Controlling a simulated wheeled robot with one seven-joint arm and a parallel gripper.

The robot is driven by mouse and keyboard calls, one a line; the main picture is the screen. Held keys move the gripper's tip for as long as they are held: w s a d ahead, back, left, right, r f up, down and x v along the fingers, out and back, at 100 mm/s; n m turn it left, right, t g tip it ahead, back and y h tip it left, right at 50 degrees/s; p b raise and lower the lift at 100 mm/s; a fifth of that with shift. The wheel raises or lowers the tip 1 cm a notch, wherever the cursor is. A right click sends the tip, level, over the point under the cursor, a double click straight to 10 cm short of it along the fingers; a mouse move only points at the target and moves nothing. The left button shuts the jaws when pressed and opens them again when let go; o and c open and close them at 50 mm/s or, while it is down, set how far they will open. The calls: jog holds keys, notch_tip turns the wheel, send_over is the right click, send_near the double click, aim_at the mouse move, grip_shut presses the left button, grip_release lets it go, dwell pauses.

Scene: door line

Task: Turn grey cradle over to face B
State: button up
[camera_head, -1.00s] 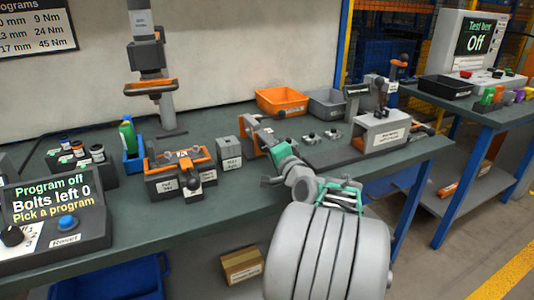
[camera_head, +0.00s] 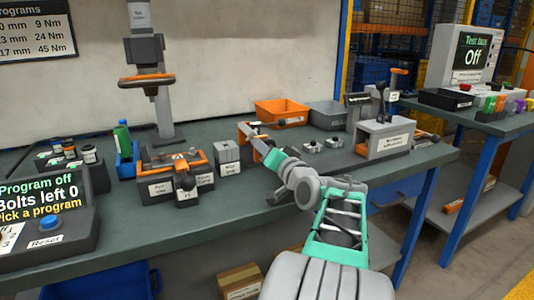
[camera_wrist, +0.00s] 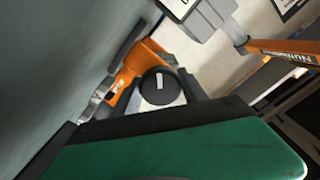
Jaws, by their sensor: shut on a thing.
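In the head view my gripper (camera_head: 268,150) reaches over the middle of the bench to an orange bracket (camera_head: 247,131) with a thin rod at its top. In the wrist view my jaws are shut on a black round knob (camera_wrist: 158,85) with a white mark. The orange bracket (camera_wrist: 143,58) shows just behind the knob, with small grey metal parts beside it. My arm and gripper hide much of this fixture. I cannot make out the grey cradle or a letter B for certain.
An orange-framed fixture (camera_head: 160,170) and a grey block (camera_head: 228,157) stand left of my gripper. Small grey parts (camera_head: 312,146) and a grey labelled stand (camera_head: 385,137) are to the right. Orange (camera_head: 281,112) and grey bins are behind. The bench front is mostly clear.

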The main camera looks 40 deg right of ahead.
dwell(0.3)
jog(key=o, duration=1.4)
jog(key=shift+c, duration=0.2)
jog(key=shift+s, duration=0.1)
jog(key=p+v, duration=0.1)
jog(key=v, duration=0.6)
jog(key=shift+s+a, duration=0.15)
jog(key=shift+s, duration=0.15)
